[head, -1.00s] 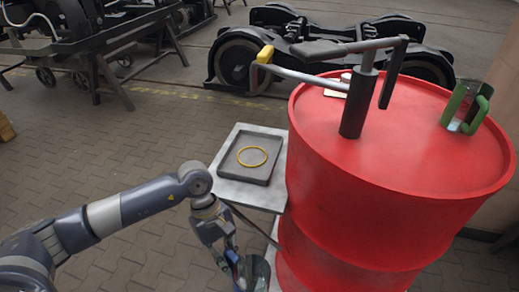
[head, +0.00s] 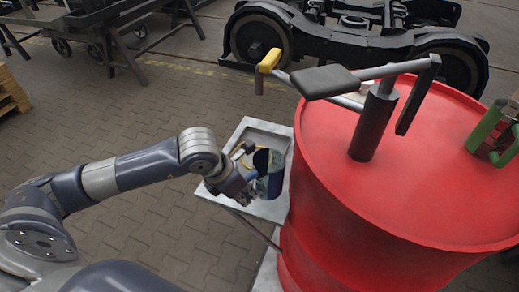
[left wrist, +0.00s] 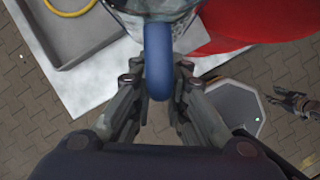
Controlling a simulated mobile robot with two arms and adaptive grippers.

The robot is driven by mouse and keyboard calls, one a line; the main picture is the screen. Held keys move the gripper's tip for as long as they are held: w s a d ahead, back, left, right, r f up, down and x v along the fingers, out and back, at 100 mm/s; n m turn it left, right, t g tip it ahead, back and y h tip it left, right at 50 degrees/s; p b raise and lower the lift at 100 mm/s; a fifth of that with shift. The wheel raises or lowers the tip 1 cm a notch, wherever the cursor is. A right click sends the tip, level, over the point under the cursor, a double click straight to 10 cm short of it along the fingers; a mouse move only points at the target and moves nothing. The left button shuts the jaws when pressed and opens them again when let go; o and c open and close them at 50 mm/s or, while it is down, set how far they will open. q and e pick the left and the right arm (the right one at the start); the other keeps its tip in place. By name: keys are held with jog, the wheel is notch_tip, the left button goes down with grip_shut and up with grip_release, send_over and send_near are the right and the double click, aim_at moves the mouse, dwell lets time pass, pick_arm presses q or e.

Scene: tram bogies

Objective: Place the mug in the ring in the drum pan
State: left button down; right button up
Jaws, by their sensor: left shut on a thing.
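My left gripper (head: 246,178) is shut on the blue handle of a mug (head: 270,172). The handle (left wrist: 158,60) stands between its fingers in the left wrist view, where the mug's body is cut off at the top. The mug looks upright, over the right part of the grey pan (head: 265,137) beside the red drum. Its height above the pan is hard to tell. The yellow ring (left wrist: 70,4) lies in the pan, left of the mug and apart from it in the wrist view. The mug and gripper partly hide pan and ring in the head view. My right gripper (left wrist: 292,102) shows small at the right.
The red drum (head: 420,190) stands close on the right of the pan. A crossbar with a yellow end (head: 268,60) reaches out behind the pan. The paved floor on the left is open.

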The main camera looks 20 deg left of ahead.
pick_arm(q)
jog(key=w+a+p, duration=0.1)
jog(key=w+a, duration=0.2)
jog(key=w, duration=0.1)
jog(key=w+a+f+p, duration=0.1)
jog(key=w+a+p, duration=0.1)
jog(key=w+a, duration=0.1)
jog(key=w+a+p, duration=0.2)
jog(key=w+a, duration=0.1)
jog(key=w, duration=0.2)
jog(key=shift+w+f, duration=0.2)
jog(key=shift+w, duration=0.2)
notch_tip(320, 180, down, 2)
jog(key=shift+f+p, duration=0.1)
jog(key=shift+p, duration=0.65)
jog(key=shift+f, duration=0.5)
jog(key=c, duration=1.6)
grip_release()
jog(key=shift+o, duration=0.2)
pick_arm(e)
notch_tip(320, 180, up, 7)
jog(key=s, duration=0.1)
jog(key=shift+f, duration=0.15)
